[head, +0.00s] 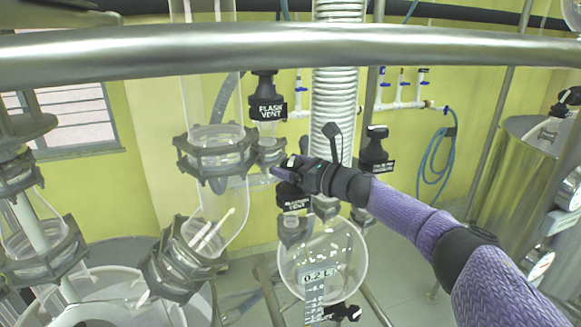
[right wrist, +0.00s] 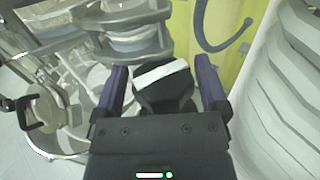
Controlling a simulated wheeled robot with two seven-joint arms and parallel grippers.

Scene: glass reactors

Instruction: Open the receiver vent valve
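My right gripper (head: 285,169) reaches in from the right in the head view, just over a black valve knob (head: 288,190) with a dark label (head: 294,204) whose text I cannot read. This valve stands above the round glass receiver (head: 338,255), which carries a scale reading 0.2 L. In the right wrist view, a black knob (right wrist: 165,94) with a white bar (right wrist: 160,74) on top sits between the two purple fingers of the right gripper (right wrist: 161,82). The fingers are apart, with a gap on the left; contact on the right is unclear. My left gripper is not in view.
The FLASK VENT valve (head: 266,112) stands up and left of the gripper. Another black valve (head: 376,150) is to the right, behind my forearm. A glass column (head: 215,150) stands left, a white ribbed column (head: 336,95) behind. A metal rail (head: 290,50) crosses the top.

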